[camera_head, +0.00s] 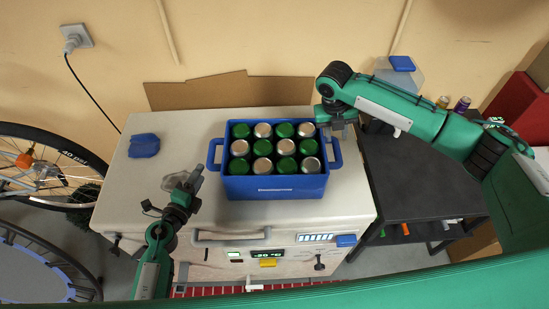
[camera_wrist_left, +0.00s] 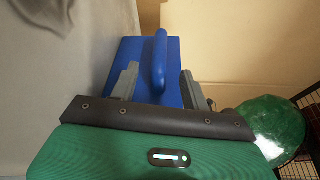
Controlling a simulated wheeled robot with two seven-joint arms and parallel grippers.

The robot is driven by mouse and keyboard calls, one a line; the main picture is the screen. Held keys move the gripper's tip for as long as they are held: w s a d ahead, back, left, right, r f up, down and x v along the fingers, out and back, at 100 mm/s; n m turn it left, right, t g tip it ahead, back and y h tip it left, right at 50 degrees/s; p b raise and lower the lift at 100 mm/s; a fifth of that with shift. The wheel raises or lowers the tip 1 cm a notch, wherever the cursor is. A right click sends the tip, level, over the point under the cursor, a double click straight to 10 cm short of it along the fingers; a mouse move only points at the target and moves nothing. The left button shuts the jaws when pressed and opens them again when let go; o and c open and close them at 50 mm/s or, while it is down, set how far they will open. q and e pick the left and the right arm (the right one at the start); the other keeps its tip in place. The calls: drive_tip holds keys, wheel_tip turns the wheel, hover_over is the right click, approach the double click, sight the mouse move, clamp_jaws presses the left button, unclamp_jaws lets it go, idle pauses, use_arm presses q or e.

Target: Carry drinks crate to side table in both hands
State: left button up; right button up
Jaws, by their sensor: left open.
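A blue drinks crate (camera_head: 275,188) with several green and silver cans stands on the white chest freezer (camera_head: 150,190). My left gripper (camera_head: 190,180) is open, in front of and to the left of the crate's left handle (camera_head: 213,155). In the left wrist view the crate (camera_wrist_left: 130,48) lies ahead, and its handle (camera_wrist_left: 159,62) appears between the open fingers (camera_wrist_left: 160,75), not gripped. My right gripper (camera_head: 338,122) is over the freezer by the crate's right handle (camera_head: 336,154); its fingers are too small to read. The dark side table (camera_head: 410,185) stands to the right.
A blue cloth-like item (camera_head: 144,145) lies on the freezer's left. A clear container with a blue lid (camera_head: 402,64) and small cans (camera_head: 461,104) stand at the side table's back. A bicycle wheel (camera_head: 45,165) is at left. The side table's middle and front are clear.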

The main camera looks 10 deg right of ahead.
sight(209, 160)
use_arm(q)
drive_tip(key=x, duration=0.7)
drive_tip(key=shift+w+d+f, duration=0.1)
drive_tip(key=shift+w, duration=0.2)
use_arm(e)
drive_tip(key=f, duration=0.2)
drive_tip(key=d+f, duration=0.1)
drive_tip(key=f, duration=0.4)
drive_tip(key=shift+d+f, duration=0.25)
use_arm(q)
drive_tip(key=c, duration=0.6)
use_arm(e)
drive_tip(key=c, duration=0.5)
use_arm(q)
clamp_jaws()
use_arm(e)
clamp_jaws()
